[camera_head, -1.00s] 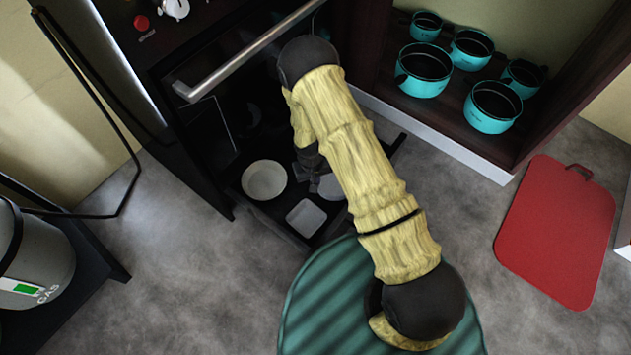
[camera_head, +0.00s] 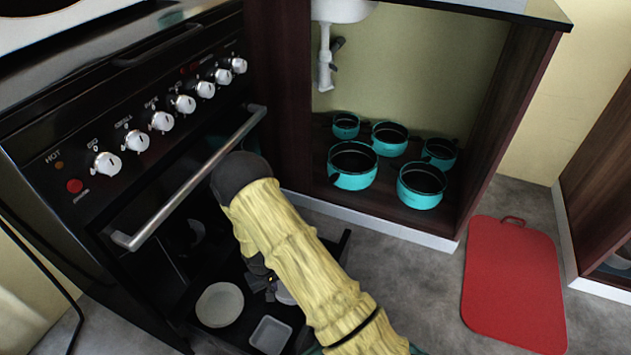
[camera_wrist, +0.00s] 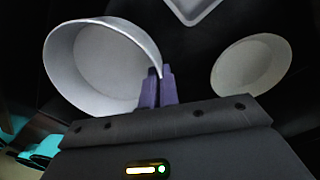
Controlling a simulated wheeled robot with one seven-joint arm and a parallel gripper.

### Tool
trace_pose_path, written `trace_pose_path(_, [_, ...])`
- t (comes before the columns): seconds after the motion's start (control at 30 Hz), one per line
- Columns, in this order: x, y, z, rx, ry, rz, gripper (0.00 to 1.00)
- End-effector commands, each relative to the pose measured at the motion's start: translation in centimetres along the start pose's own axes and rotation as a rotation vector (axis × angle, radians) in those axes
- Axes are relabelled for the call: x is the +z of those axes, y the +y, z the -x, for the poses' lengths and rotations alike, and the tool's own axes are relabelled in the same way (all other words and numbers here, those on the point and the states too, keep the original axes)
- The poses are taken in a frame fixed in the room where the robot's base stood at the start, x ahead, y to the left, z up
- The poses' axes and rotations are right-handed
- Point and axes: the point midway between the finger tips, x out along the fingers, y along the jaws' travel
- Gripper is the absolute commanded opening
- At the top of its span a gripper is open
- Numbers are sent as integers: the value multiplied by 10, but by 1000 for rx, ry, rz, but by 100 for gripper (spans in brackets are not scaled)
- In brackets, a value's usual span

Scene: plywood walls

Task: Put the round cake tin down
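The round cake tin (camera_wrist: 88,65) is pale grey and fills the left of the wrist view, its mouth tilted toward the camera. My gripper (camera_wrist: 160,88) is shut on its rim, with the tin wall between the purple fingers. In the head view my gripper (camera_head: 262,280) is low in front of the stove, and a small pale part of the tin (camera_head: 284,294) shows beside my arm; the rest is hidden. Whether the tin touches the dark surface below cannot be told.
A round pale dish (camera_head: 220,305) and a rectangular tin (camera_head: 271,335) lie in the dark drawer area under the stove handle (camera_head: 190,190). Turquoise pots (camera_head: 353,166) stand in the open cabinet to the right. A red board (camera_head: 513,285) lies on the grey floor.

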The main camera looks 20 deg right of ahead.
Motion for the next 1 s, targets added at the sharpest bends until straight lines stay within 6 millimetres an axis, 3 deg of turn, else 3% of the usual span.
trace_pose_path(0.17, [-10,30,59,-1,3,-52,0])
trace_pose_path(0.3, [-16,65,118,-1,0,-105,0])
trace_pose_path(0.63, [-10,151,257,-1,-12,-232,0])
trace_pose_path(0.8, [-2,173,290,0,-20,-266,0])
trace_pose_path(1.0, [-1,176,292,0,-22,-270,0])
